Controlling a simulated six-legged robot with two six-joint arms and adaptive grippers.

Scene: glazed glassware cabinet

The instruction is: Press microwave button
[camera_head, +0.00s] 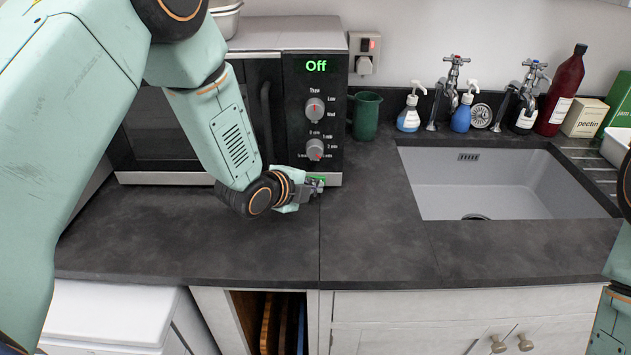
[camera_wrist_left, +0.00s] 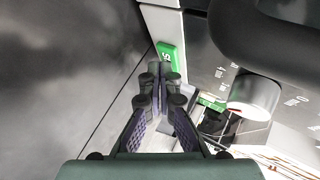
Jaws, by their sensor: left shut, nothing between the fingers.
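The microwave (camera_head: 292,120) stands at the back left of the counter, with a dark front, two knobs and a green "Off" display (camera_head: 316,66). A green button (camera_head: 319,179) is low on its panel, partly hidden by my left gripper (camera_head: 314,187). The button also shows in the left wrist view (camera_wrist_left: 171,57), just beyond the fingertips. My left gripper (camera_wrist_left: 161,72) is shut and empty, its tips very close to the button; I cannot tell if they touch. Only parts of my right arm show at the right edge; its gripper is out of view.
A dark green mug (camera_head: 366,116) stands right of the microwave. A sink (camera_head: 490,180) with taps, soap bottles (camera_head: 409,112) and a red bottle (camera_head: 566,90) lies to the right. The counter in front of the microwave is clear. A knob (camera_wrist_left: 254,97) is close to the gripper.

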